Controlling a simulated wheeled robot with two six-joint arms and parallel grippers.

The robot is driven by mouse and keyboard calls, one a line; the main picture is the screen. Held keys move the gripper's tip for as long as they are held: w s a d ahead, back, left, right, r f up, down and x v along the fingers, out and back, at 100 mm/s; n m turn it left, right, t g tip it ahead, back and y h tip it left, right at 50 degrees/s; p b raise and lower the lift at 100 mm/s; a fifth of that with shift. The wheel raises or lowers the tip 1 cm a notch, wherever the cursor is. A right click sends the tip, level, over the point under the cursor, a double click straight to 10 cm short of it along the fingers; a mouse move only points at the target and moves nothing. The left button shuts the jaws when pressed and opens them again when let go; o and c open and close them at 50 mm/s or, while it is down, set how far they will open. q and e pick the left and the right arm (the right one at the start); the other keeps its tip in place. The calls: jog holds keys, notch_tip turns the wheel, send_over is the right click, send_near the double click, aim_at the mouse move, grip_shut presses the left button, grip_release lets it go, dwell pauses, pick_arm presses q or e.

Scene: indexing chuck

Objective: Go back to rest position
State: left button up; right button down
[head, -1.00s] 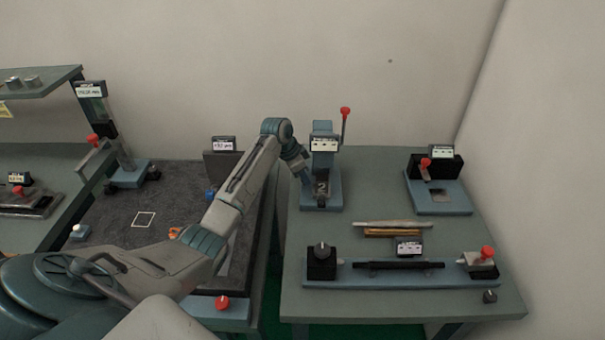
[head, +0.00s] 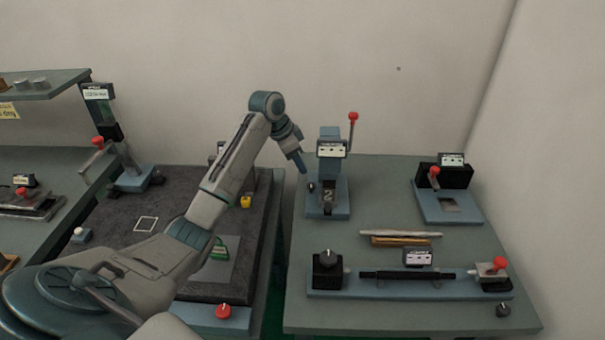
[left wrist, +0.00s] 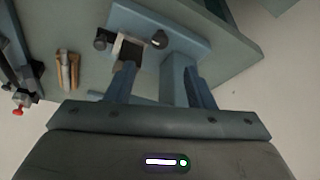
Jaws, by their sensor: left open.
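My left gripper (head: 302,165) hangs in the air just left of a blue upright fixture (head: 331,143) with a red-knobbed lever (head: 352,117). The gripper looks empty and is a small gap away from the fixture. At the fixture's foot a small block with the figure 2 (head: 328,195) faces me. In the left wrist view the two fingers of the left gripper (left wrist: 160,80) are spread apart, with the fixture's blue base (left wrist: 190,43) beyond them. My right gripper is in neither view.
The right bench (head: 390,190) also holds a long blue fixture with a black bar (head: 407,275), two rods (head: 400,236) and a blue slotted fixture (head: 448,205). On the left, a dark mat (head: 110,240) lies under my arm, near a raised shelf (head: 50,83). Open air lies above the benches.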

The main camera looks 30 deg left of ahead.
pick_arm(q)
jog(key=shift+s+a+r, duration=0.1)
jog(key=shift+s+r, duration=0.05)
jog(key=shift+r, duration=0.3)
